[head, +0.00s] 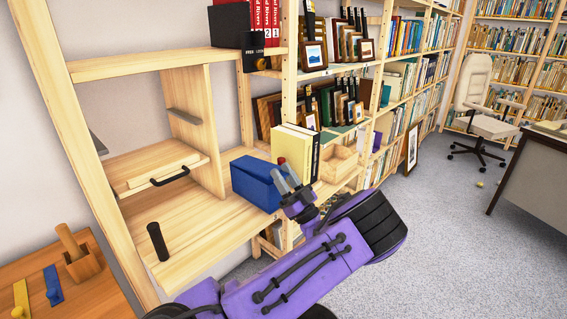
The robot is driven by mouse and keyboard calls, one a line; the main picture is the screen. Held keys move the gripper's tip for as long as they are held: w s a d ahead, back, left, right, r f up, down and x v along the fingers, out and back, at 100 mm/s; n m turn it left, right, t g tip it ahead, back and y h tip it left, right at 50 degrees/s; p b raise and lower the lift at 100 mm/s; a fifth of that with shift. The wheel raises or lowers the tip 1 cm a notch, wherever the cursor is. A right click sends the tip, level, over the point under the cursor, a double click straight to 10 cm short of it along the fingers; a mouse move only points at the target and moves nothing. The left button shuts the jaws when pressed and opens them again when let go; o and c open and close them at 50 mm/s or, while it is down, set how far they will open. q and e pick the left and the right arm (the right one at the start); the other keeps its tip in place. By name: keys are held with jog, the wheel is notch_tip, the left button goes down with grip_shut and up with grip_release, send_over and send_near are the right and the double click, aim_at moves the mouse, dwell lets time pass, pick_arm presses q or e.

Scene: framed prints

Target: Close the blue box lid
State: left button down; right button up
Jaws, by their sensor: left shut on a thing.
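The blue box (254,185) stands on the wooden shelf board, near its right end. Its top looks flat and roughly level, but I cannot make out the seam between lid and body. My left gripper (287,178) reaches up from the lower right, its grey fingers at the right end of the box. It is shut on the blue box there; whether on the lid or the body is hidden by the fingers. The purple left arm covers the area in front of and below the box. My right gripper is not in view.
Yellow and black books (296,150) stand right behind the box. A wooden tray (336,163) lies to the right.

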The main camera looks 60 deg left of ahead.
pick_arm(q)
jog(key=c, duration=0.8)
grip_release()
jog(key=shift+o, duration=0.2)
jog(key=shift+f, duration=0.1)
jog(key=b+v, duration=0.2)
jog(key=v, duration=0.8)
jog(key=shift+d+b, duration=0.2)
jog(key=shift+b, duration=0.15)
jog(key=shift+f, duration=0.1)
